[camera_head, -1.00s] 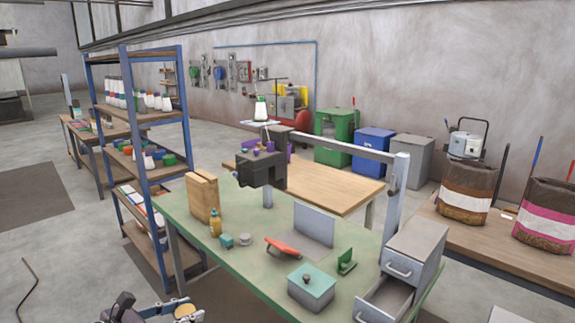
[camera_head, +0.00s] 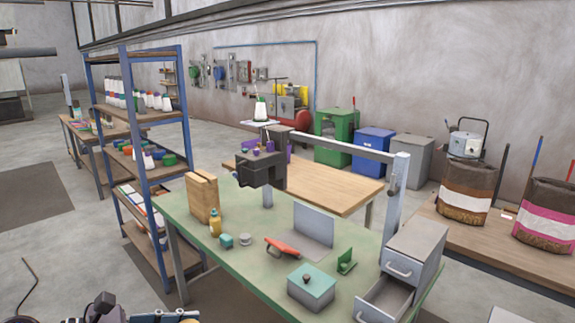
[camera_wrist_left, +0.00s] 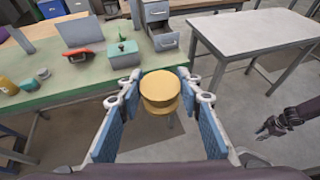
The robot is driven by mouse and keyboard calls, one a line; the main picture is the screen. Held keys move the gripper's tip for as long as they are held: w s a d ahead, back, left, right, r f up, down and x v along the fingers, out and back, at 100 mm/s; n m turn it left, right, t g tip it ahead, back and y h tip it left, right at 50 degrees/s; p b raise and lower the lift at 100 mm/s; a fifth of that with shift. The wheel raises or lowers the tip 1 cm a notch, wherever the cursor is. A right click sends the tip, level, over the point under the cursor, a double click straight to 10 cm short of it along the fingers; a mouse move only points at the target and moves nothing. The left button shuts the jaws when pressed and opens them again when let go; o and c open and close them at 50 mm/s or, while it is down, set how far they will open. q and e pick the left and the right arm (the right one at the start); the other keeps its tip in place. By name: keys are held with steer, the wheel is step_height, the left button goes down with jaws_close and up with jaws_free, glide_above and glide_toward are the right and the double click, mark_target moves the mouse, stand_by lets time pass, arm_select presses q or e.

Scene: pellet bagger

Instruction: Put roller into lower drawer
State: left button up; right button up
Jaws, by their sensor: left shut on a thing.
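The yellow roller (camera_wrist_left: 160,92) is a short cylinder between the blue-padded fingers of my left gripper (camera_wrist_left: 160,100), which is shut on it. In the head view only a bit of my left gripper (camera_head: 172,317) shows at the bottom edge; the roller is out of that frame. The grey drawer unit (camera_head: 418,243) stands at the right end of the green bench. Its lower drawer (camera_head: 385,300) is pulled open and looks empty; its upper drawer is shut. The open drawer also shows in the left wrist view (camera_wrist_left: 163,39), beyond the roller. My right gripper (camera_wrist_left: 272,127) is small at the right of the wrist view.
The green bench (camera_head: 240,270) carries a teal-lidded box (camera_head: 311,287) beside the open drawer, a red-orange tool (camera_head: 282,248), a green piece (camera_head: 347,262) and a yellow bottle (camera_head: 215,223). A pale table (camera_wrist_left: 255,32) stands at the right in the wrist view, with clear floor before it.

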arm_select(q)
steer(key=s+a+f, duration=0.1)
steer(key=s+a, duration=0.4)
steer(key=s, duration=0.4)
steer(key=shift+n+t, duration=0.5)
steer(key=d, duration=0.3)
steer(key=d+b, duration=0.1)
steer(key=shift+w+d+f, duration=0.3)
steer(key=shift+w+f, duration=0.05)
steer(key=shift+w, duration=0.1)
